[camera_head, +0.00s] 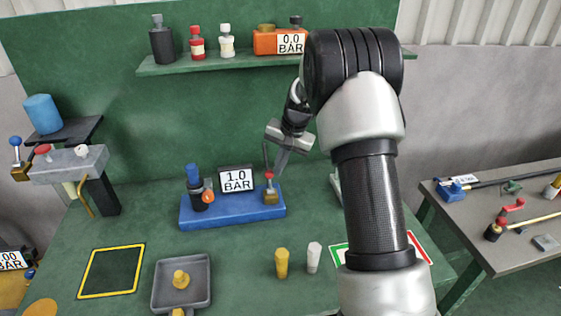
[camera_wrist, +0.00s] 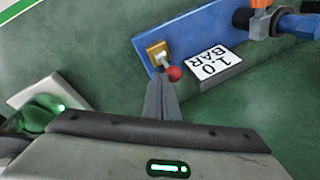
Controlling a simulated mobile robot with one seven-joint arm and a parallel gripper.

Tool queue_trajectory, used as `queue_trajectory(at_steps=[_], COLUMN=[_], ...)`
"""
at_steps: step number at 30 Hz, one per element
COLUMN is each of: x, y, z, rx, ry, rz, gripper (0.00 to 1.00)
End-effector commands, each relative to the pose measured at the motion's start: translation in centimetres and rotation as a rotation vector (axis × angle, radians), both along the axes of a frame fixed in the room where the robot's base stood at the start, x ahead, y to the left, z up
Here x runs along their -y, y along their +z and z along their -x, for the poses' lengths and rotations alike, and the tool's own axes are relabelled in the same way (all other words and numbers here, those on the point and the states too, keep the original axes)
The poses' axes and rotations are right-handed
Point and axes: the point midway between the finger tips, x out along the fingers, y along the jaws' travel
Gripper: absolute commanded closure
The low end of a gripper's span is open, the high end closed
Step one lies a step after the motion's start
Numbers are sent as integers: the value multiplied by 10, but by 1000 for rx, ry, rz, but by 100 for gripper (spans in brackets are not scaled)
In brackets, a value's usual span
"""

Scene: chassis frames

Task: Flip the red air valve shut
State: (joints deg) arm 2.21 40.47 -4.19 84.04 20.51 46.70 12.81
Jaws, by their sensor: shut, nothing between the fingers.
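The red air valve is a small brass block with a red ball on a short lever. It sits at the right end of the blue base (camera_head: 232,212), beside the display reading 1.0 BAR (camera_head: 236,180). In the head view its red ball (camera_head: 269,174) stands above the brass body (camera_head: 270,196). My gripper (camera_head: 281,168) is just above and right of it, pointing down. In the wrist view my gripper (camera_wrist: 160,82) is shut and empty, its tips close beside the red ball (camera_wrist: 174,73) and the brass body (camera_wrist: 157,52). Whether they touch the ball, I cannot tell.
A regulator with a blue knob (camera_head: 197,190) stands on the base's left end. A grey tray (camera_head: 160,298) and two small pegs, yellow (camera_head: 281,262) and white (camera_head: 314,257), are in front. A shelf (camera_head: 220,64) hangs behind. My arm hides the bench's right part.

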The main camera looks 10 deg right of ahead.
Motion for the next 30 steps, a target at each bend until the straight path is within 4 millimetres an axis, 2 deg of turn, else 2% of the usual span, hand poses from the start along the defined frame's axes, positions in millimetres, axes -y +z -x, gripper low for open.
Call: queue_trajectory(at_steps=[10, 21, 30], x=[0, 0, 0], y=[0, 15, 15], z=[-5, -5, -5], rx=[0, 1, 1], ry=[1, 2, 1], rz=[0, 1, 1], gripper=[100, 100, 100])
